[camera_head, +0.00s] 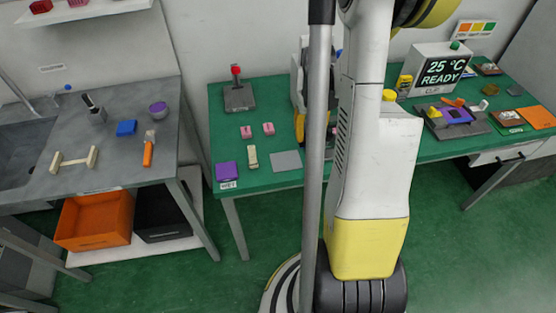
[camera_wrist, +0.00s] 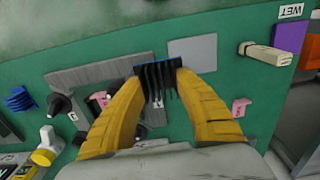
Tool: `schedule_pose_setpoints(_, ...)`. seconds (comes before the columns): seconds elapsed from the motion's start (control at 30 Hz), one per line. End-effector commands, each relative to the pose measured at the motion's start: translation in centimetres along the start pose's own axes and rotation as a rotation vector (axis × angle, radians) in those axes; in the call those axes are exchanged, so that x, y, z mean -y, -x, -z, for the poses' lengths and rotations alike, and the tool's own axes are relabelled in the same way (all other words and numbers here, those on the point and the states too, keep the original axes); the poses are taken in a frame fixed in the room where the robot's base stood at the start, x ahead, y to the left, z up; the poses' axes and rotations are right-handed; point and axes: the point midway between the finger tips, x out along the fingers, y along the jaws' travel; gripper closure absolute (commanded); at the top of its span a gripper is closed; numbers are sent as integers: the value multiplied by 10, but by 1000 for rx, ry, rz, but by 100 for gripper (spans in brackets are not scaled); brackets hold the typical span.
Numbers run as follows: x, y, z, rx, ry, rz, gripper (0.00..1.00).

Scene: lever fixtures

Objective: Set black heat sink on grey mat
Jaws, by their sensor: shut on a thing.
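The black heat sink (camera_wrist: 158,80), with fins, is pinched between the two yellow fingers of my gripper (camera_wrist: 161,78) in the wrist view. The grey mat (camera_wrist: 194,53) lies flat on the green table, just to the upper right of the heat sink in that view. Its surface looks bare. The mat also shows in the head view (camera_head: 286,161), near the table's front edge. I cannot tell how high the heat sink is above the table. In the head view my arm and column hide the heat sink and most of my gripper.
A cream piece (camera_wrist: 265,53) and a purple block (camera_wrist: 290,36) lie right of the mat in the wrist view. Pink blocks (camera_wrist: 240,106), a grey lever plate (camera_wrist: 105,78) and a blue finned part (camera_wrist: 20,98) are also close. The green table (camera_head: 222,125) has bare patches.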

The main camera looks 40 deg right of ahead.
Motion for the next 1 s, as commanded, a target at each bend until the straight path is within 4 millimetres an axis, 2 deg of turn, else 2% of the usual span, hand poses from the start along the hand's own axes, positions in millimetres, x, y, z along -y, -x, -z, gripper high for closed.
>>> schedule_pose_setpoints(0.03, 15, -13, 1, 0, 7, 0, 99)
schedule_pose_setpoints(0.1, 32, -23, 2, 0, 7, 0, 99)
schedule_pose_setpoints(0.2, 52, -34, 4, 0, 4, 0, 99)
schedule_pose_setpoints(0.33, 67, -42, 5, 0, 2, 0, 99)
schedule_pose_setpoints(0.47, 72, -47, 5, 0, 0, 0, 99)
schedule_pose_setpoints(0.7, 71, -82, 5, 0, 0, 0, 99)
schedule_pose_setpoints(1.0, 71, -84, 5, 0, 0, 0, 99)
